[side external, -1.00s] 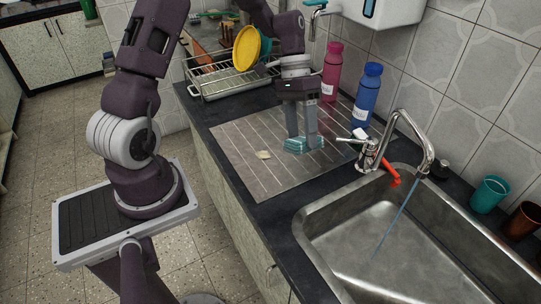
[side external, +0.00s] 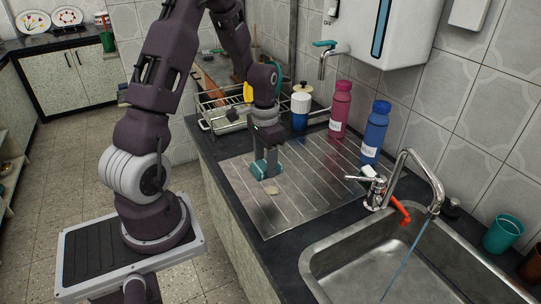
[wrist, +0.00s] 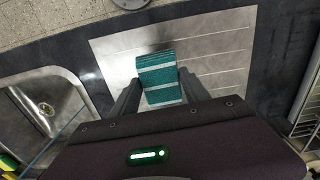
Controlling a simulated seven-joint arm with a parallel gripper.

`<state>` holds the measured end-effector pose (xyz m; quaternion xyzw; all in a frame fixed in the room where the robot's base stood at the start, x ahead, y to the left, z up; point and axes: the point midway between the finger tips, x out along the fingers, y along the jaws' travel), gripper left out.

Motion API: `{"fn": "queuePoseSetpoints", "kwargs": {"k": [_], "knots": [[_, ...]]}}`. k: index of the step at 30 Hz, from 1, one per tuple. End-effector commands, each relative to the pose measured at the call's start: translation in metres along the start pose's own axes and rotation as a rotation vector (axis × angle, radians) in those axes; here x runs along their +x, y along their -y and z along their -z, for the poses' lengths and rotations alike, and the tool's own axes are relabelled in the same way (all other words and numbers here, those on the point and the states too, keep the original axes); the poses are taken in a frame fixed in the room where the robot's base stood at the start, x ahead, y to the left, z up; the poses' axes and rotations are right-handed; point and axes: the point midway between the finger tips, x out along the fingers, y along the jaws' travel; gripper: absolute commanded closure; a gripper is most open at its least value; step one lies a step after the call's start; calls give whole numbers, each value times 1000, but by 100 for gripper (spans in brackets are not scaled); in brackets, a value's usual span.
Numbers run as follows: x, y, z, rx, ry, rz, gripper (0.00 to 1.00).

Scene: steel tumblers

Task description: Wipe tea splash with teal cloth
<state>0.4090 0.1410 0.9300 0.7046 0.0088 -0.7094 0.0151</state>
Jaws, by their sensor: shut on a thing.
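The teal cloth (side external: 266,170) is a folded block with paler stripes. My gripper (side external: 265,164) is shut on it, pointing down at the left part of the ribbed steel drainboard (side external: 310,185). In the wrist view the cloth (wrist: 160,72) sits between the two fingers of my gripper (wrist: 159,80). I cannot tell whether the cloth touches the steel. A small pale beige patch (side external: 271,188), perhaps the tea splash, lies on the drainboard just in front of the cloth in the side view. I cannot make it out in the wrist view.
A pink bottle (side external: 340,108) and a blue bottle (side external: 375,132) stand at the drainboard's back edge. A dish rack (side external: 222,112) stands behind. The sink (side external: 375,260), its tap (side external: 410,165) running, is at front right. The drainboard's middle is clear.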

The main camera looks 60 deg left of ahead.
Motion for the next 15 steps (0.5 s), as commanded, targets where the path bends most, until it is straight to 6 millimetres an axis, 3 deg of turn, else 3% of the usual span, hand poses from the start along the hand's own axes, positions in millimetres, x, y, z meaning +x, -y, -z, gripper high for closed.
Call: {"fn": "queuePoseSetpoints", "kwargs": {"k": [6,15], "knots": [[15,0,0,0,1,-1,79],[9,0,1,-1,-3,-1,79]]}}
